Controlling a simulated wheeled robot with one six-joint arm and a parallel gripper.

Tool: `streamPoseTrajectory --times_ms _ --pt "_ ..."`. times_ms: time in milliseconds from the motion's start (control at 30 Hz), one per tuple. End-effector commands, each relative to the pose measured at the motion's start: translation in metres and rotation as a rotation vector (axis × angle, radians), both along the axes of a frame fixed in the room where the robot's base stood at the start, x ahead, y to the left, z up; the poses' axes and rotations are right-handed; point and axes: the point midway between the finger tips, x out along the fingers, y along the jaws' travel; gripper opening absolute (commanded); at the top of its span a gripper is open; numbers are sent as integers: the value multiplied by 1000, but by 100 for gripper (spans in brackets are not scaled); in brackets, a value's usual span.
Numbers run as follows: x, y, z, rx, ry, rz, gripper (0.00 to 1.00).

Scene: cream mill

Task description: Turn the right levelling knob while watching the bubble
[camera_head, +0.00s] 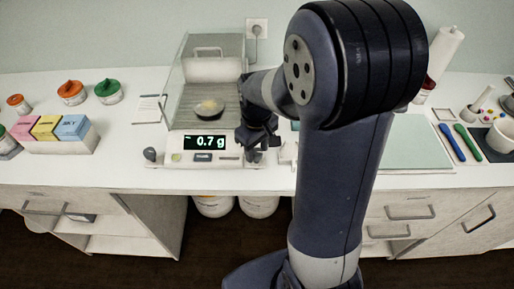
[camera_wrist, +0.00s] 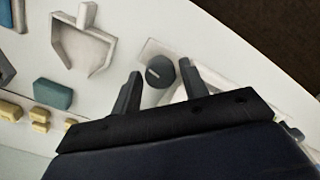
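The right levelling knob (camera_wrist: 160,72) is a dark grey round knob with a pale line on top, at the corner of the balance in the wrist view. My gripper (camera_wrist: 159,70) is open, with one finger on each side of the knob and a visible gap to each. In the head view my gripper (camera_head: 259,148) is at the balance's front right corner and hides this knob. The white balance (camera_head: 165,163) has a display (camera_head: 206,142) reading 0.7 g and a dish (camera_head: 208,108) of pale material on its pan. The left knob (camera_head: 150,155) shows. I cannot make out the bubble.
A pale scoop (camera_wrist: 85,45), a teal block (camera_wrist: 52,93) and several small yellow blocks (camera_wrist: 10,110) lie beside the balance. Coloured boxes (camera_head: 46,127) and lidded jars (camera_head: 109,92) stand left. A pale green mat (camera_head: 415,140) and spatulas (camera_head: 451,143) lie right.

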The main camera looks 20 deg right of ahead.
Motion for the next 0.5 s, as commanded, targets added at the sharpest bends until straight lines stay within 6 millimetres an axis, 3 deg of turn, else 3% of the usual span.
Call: streamPoseTrajectory --times_ms 133,367,500 --pt "0 0 0 0 1 0 53" --pt "0 0 0 0 1 0 53" --pt "1 0 12 0 -4 0 53"
